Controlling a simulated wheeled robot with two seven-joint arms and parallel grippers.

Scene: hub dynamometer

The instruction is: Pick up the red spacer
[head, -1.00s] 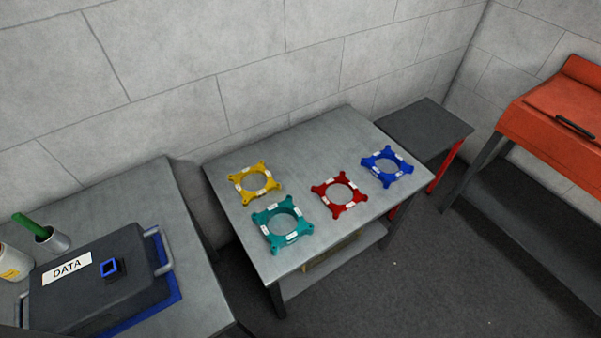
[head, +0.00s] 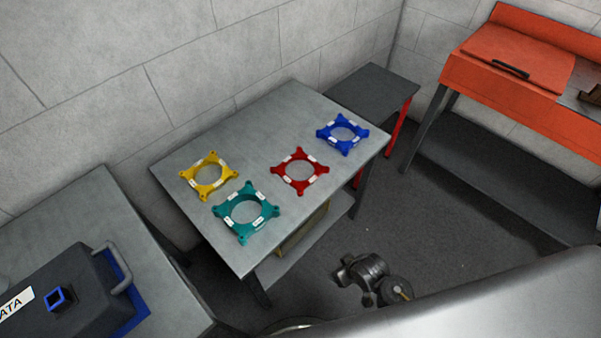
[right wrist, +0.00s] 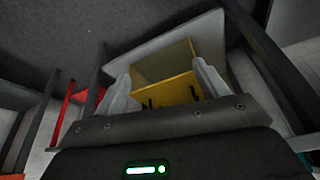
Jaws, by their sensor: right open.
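The red spacer (head: 281,172) is a ring with corner lugs and white labels. It lies flat on the grey table (head: 290,103) in the head view, between the teal spacer (head: 225,207) and the blue spacer (head: 326,137). The yellow spacer (head: 190,174) lies to its left. My right gripper (right wrist: 163,85) is open with nothing between its fingers in the right wrist view. Behind the fingers shows a yellow box (right wrist: 165,93) under the table. The red spacer does not show in the right wrist view. My left gripper is not in view.
A grey table with a black DATA case (head: 75,280) stands at the left. A dark low table (head: 375,88) with red legs adjoins the spacer table's far right. An orange bench (head: 520,65) stands at the right. Open floor (head: 450,240) lies between.

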